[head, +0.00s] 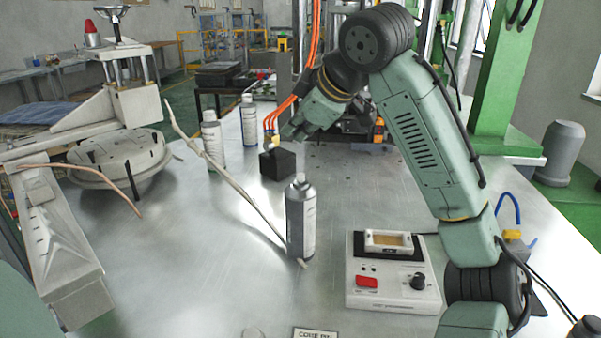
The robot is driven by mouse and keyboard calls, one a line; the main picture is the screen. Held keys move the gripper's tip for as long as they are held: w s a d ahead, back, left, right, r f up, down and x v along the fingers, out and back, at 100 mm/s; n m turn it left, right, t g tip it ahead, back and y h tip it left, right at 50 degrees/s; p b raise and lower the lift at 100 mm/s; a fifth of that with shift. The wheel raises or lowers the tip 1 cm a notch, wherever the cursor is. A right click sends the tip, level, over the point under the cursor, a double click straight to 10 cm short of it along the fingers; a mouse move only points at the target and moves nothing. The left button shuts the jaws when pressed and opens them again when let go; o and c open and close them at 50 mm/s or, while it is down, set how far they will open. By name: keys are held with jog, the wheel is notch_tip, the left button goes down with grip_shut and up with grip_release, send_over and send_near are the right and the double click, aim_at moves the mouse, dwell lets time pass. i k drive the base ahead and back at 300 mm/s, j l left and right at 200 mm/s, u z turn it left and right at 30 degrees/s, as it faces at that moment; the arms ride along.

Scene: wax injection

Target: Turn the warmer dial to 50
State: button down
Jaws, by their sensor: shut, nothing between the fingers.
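The warmer (384,301) is a white box on the metal table at the lower right, with a wooden-topped block in its upper recess. Its black round dial (418,281) is on the right of the front panel, left of my arm's lower joint. The dial's setting is too small to read. A red switch (367,282) is at the panel's left. My gripper (289,132) is at the end of my green arm, far back over the table near a black cube (278,165). It is small here, shut and empty, well away from the dial.
A spray can (301,218) stands left of the warmer, beside a long pale stick (236,183). Two more bottles (213,140) (249,120) stand farther back. A grey round-plated machine (120,155) is at the left. The table between can and warmer is clear.

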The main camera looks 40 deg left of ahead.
aim_at(417, 283)
jog(key=k+l, duration=0.1)
jog(key=l, duration=0.4)
jog(key=k+l, duration=0.1)
jog(key=l, duration=0.35)
jog(key=k+l, duration=0.1)
jog(key=l, duration=0.4)
